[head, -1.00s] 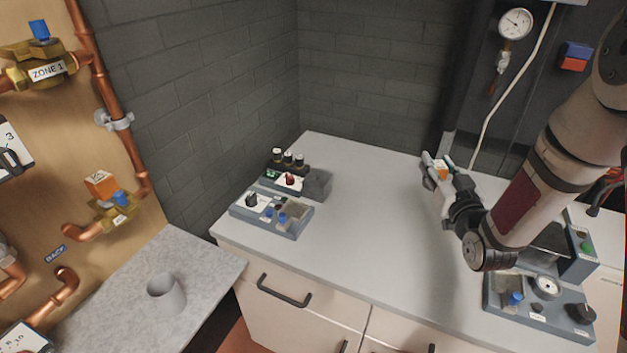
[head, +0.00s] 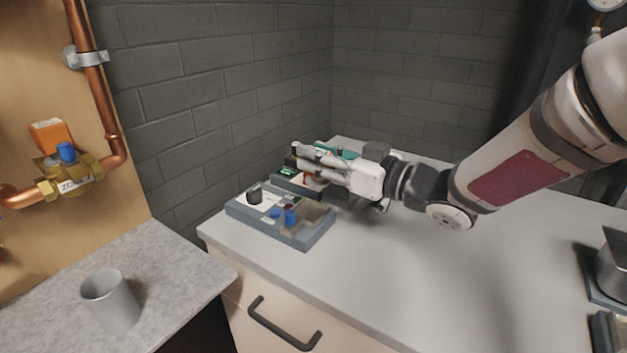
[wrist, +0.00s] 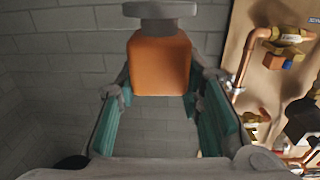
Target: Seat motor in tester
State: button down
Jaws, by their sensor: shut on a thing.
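The motor (wrist: 160,65) is an orange block with a grey plate on top. In the wrist view it sits between my gripper's (wrist: 161,90) teal-padded fingers, near their tips. In the head view my gripper (head: 312,160) points left above the testers, and the motor cannot be made out there. The front tester box (head: 285,225) has a black knob, blue parts and a shallow recess. The rear tester (head: 288,172), with a green display, is partly hidden behind my gripper. I cannot tell which box takes the motor.
A brick wall stands close behind the bench (head: 400,270). A grey cup (head: 110,300) stands on the left counter. The zone valve (head: 68,170) with its orange motor and copper pipes is on the left board.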

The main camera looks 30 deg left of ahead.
aim_at(310, 186)
jog(key=shift+s+a+f+n+g+b, duration=0.3)
jog(key=shift+s+a+f+g+b, duration=0.15)
jog(key=shift+s+a+g+b, duration=0.3)
jog(key=shift+s+f+b, duration=0.1)
jog(key=shift+f+b, duration=1.35)
jog(key=shift+f, duration=0.5)
jog(key=shift+d+t, duration=0.25)
jog(key=shift+f+b, duration=0.3)
jog(key=shift+f, duration=0.45)
dwell(0.8)
jog(key=c, duration=1)
grip_release()
jog(key=shift+c, duration=0.2)
jog(key=d, duration=0.8)
jog(key=s+d, duration=0.1)
jog(key=d, duration=0.3)
